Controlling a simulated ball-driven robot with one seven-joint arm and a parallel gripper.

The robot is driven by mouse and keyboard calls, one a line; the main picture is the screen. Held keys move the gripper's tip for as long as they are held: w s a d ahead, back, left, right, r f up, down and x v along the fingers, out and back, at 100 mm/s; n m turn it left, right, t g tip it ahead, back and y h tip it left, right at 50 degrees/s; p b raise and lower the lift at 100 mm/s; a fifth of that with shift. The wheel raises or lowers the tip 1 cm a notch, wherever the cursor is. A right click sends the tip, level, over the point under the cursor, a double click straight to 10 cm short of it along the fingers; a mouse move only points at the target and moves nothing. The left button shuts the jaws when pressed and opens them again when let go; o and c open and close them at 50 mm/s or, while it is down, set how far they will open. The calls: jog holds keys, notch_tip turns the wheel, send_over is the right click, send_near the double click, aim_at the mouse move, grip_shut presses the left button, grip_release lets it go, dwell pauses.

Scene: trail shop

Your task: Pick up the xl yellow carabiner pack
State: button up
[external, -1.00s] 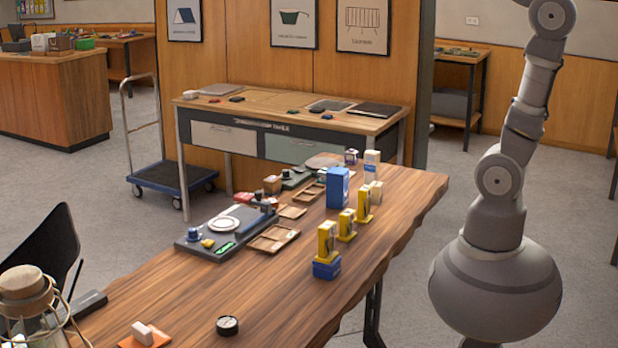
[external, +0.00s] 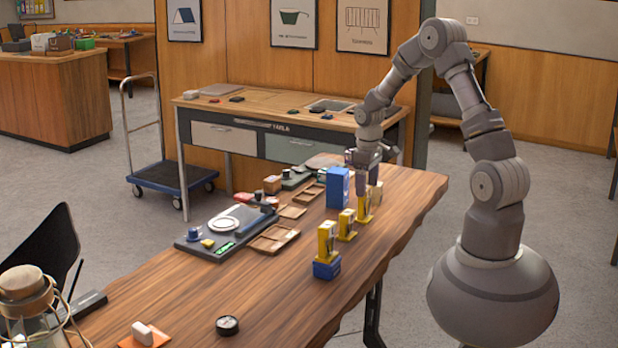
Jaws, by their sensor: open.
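Three yellow carabiner packs stand upright in a row on the wooden table: a near one (external: 326,243) on a blue base or box (external: 327,268), a middle one (external: 346,226) and a far one (external: 364,208). Their size labels are too small to read, so I cannot tell which is the xl one. My gripper (external: 363,189) points down, open, at the top of the far yellow pack. It overlaps that pack in the picture; I cannot tell whether it touches. No pack is lifted.
A tall blue box (external: 338,187) stands just left of my gripper. A small pale box (external: 376,192) is close behind it, partly hidden. Wooden trays (external: 274,239) and a grey scale-like station (external: 215,244) lie to the left. The near table has free room around a round gauge (external: 228,325).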

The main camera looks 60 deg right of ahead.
aim_at(365, 204)
jog(key=f, duration=0.1)
jog(key=f+b, duration=0.1)
jog(key=f, duration=0.1)
jog(key=f+b, duration=0.1)
jog(key=shift+w+f, duration=0.2)
jog(key=shift+w, duration=0.05)
jog(key=shift+r, duration=0.1)
jog(key=shift+c, duration=0.7)
jog(key=c, duration=1.3)
jog(key=shift+r, duration=0.1)
